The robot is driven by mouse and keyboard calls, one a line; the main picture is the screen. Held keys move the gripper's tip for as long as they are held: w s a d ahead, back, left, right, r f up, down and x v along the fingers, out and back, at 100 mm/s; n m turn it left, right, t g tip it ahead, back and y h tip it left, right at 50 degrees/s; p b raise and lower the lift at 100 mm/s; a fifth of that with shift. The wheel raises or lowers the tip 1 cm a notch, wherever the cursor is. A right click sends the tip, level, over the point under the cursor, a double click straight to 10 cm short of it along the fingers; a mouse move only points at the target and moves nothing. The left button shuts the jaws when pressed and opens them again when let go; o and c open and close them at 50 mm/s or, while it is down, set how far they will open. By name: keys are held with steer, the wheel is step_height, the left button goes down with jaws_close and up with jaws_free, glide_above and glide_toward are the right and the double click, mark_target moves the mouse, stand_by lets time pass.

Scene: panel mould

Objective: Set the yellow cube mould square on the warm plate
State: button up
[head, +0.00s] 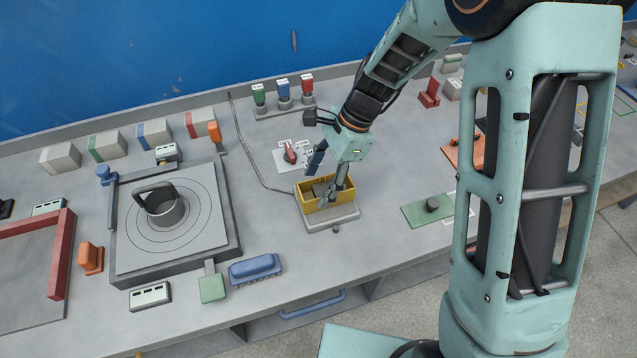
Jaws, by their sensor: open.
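The yellow cube mould (313,205), an open-topped box with something grey inside, sits on a small light-grey plate (334,220) with a knob at its front. This looks like the warm plate, though I read no label on it. The mould's front edge runs roughly along the plate's front edge; exact squareness is hard to judge. My gripper (329,178) is open above the mould, pointing down. One finger is over its back left; the other reaches down at its right part. Whether a finger touches the mould is unclear. The fingers hide part of the mould's top.
A red switch (290,153) on a labelled plate stands close behind. A round turntable plate (205,222) with a grey cup is at left. A blue brush-like block (254,268) lies front left. A green pad (418,214) lies at right. The bench between is clear.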

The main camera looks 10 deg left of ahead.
steer(key=v, duration=1.1)
steer(key=shift+r, duration=0.15)
steer(key=shift+d, duration=0.1)
